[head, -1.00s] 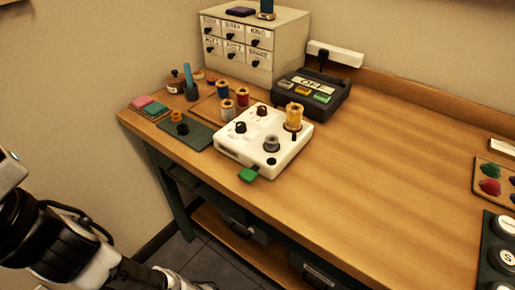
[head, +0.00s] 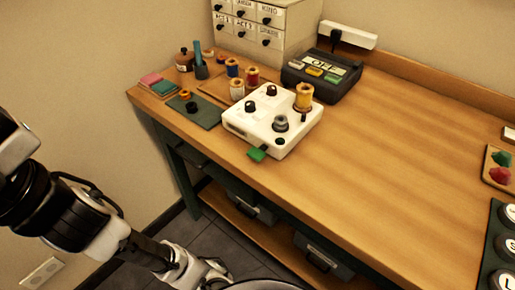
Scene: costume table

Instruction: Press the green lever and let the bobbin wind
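The white winding machine (head: 262,122) sits near the front edge of the table in the head view. Its green lever (head: 257,154) sticks out at the front, over the table edge. A grey bobbin (head: 281,123) sits on the machine's top near its front right. A yellow thread spool (head: 303,97) stands upright on its right rear. My gripper (head: 208,275) is low at the bottom of the picture, below the table top and apart from the lever. Its fingertips are partly cut off and too unclear to read.
A dark box marked OFF (head: 322,74) with coloured buttons stands behind the machine. Several spools (head: 236,88) stand on a tray to its left, and a green mat (head: 193,110) lies beside it. Drawers (head: 254,23) stand at the back. The table's right middle is clear.

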